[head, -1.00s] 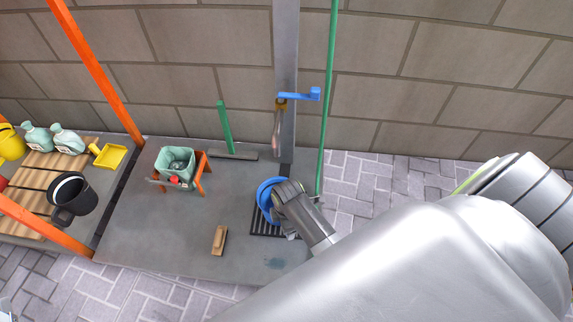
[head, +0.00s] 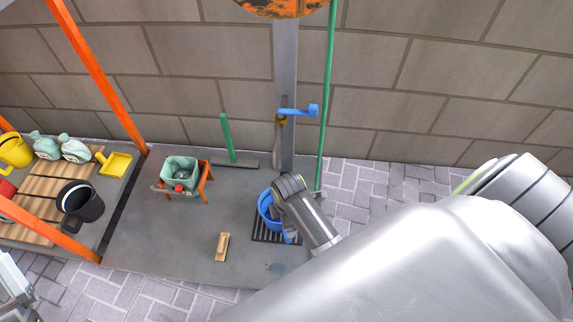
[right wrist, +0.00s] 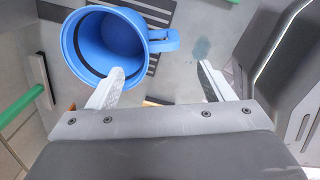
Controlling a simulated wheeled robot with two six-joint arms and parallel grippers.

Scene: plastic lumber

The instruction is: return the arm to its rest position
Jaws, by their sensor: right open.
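My right arm comes in from the right in the head view, its silver forearm filling the lower right. My right gripper is open and empty in the right wrist view (right wrist: 161,70). A blue mug-like bucket with a side handle (right wrist: 168,41) stands just beyond the fingers. The left finger overlaps its rim in the picture; I cannot tell whether they touch. In the head view the blue bucket (head: 265,211) is on a dark floor grate (head: 268,238), partly hidden by my wrist. My left gripper is not clearly visible.
A blue tap (head: 298,111) is on a grey post (head: 287,65), beside a green pole (head: 326,95). A green basin (head: 181,170) sits on an orange stand. A wooden brush (head: 222,247) lies on the slab.

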